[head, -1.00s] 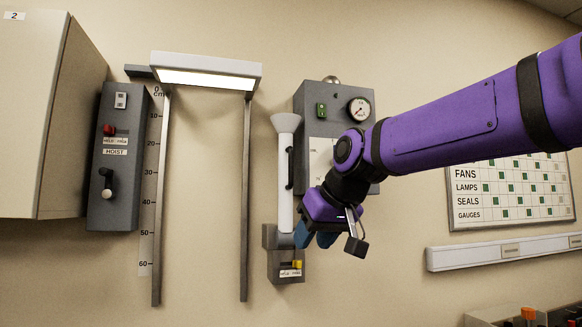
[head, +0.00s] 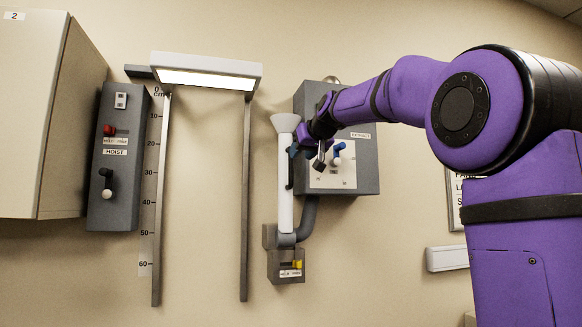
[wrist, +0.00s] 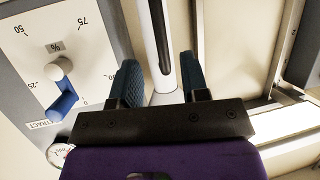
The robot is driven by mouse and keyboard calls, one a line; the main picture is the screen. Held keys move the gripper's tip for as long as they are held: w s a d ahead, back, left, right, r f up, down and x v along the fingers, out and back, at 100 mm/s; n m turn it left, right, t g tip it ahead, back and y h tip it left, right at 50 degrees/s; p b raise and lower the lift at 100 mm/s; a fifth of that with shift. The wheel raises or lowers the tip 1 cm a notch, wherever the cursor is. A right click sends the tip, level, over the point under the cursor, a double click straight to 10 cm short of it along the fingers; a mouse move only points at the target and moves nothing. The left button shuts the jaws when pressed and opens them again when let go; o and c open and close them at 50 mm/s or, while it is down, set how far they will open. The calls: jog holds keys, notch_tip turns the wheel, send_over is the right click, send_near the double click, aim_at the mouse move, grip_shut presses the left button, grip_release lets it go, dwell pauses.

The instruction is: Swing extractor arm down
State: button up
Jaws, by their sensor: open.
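The extractor arm (head: 286,190) is a white tube standing upright on the wall, with a flared hood (head: 286,122) at its top and a grey pivot block at its foot. A black bar handle (head: 290,172) runs along its right side. My gripper (head: 301,150), with blue fingers, is open beside the upper end of this handle and partly hides it. In the wrist view, my gripper (wrist: 160,72) points at the white tube (wrist: 142,22), and the handle (wrist: 159,38) shows in line with the gap between the fingers. I cannot tell whether they touch it.
A yellow catch (head: 297,264) sits on the grey box below the pivot. The extract panel (head: 350,179), with a blue-handled knob (head: 339,152), is close right of my gripper. A lit lamp (head: 207,72) on two rails and a hoist box (head: 116,180) are to the left.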

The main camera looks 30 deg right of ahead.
aim_at(292, 164)
jog(key=x, duration=0.7)
jog(key=shift+w+f, duration=0.15)
jog(key=shift+w, duration=0.25)
grip_shut()
